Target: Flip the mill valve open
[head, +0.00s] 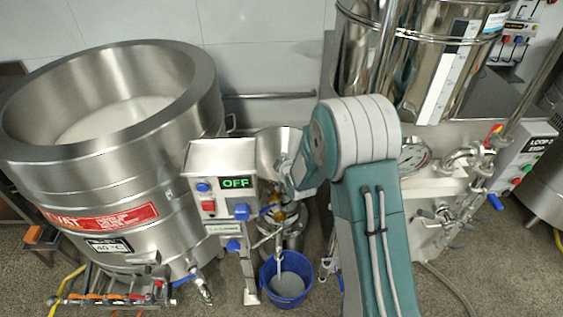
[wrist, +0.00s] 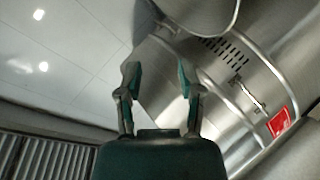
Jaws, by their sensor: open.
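The colloid mill stands in the middle of the head view, with a steel hopper (head: 270,148) partly hidden behind my arm. Below it is a brass-coloured fitting and a thin outlet pipe (head: 279,243) that ends over a blue bucket (head: 286,284) holding grey liquid.
A control box (head: 222,190) with a green OFF display and blue knobs stands just left of the mill. A large steel vat (head: 170,180) is at left, a shiny tank (head: 385,65) at upper right. A frame with a gauge (head: 413,155) and pipes stands right of my arm.

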